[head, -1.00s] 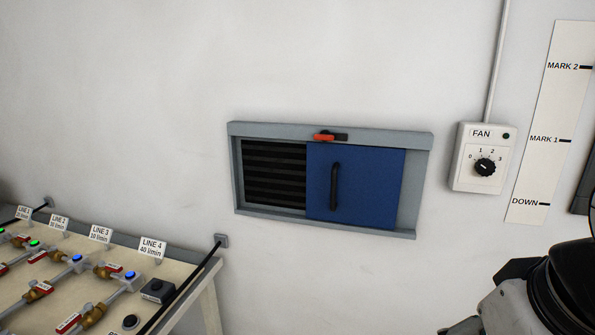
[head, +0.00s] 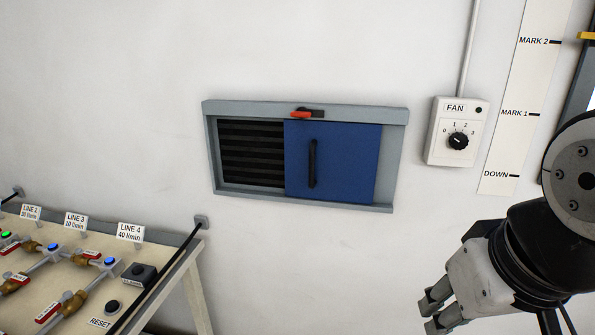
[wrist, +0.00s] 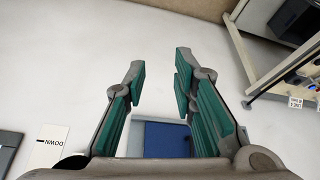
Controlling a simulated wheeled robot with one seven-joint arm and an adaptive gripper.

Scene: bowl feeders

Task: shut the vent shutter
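The vent shutter is a blue sliding panel (head: 350,165) with a black upright handle (head: 312,163), set in a grey wall frame (head: 225,107). The panel covers the middle and right of the frame; dark slats (head: 250,153) show uncovered at the left. A red and black latch (head: 304,114) sits on the top rail above the panel. The panel also shows between the fingers in the wrist view (wrist: 167,140). My gripper (head: 432,310) is below and right of the vent, apart from it. In the wrist view its fingers (wrist: 160,75) are spread and empty.
A fan dial box (head: 457,131) is on the wall right of the vent, beside a marked strip (head: 508,140). A bench (head: 170,255) with valves and buttons stands at lower left. The wall just below the vent is clear.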

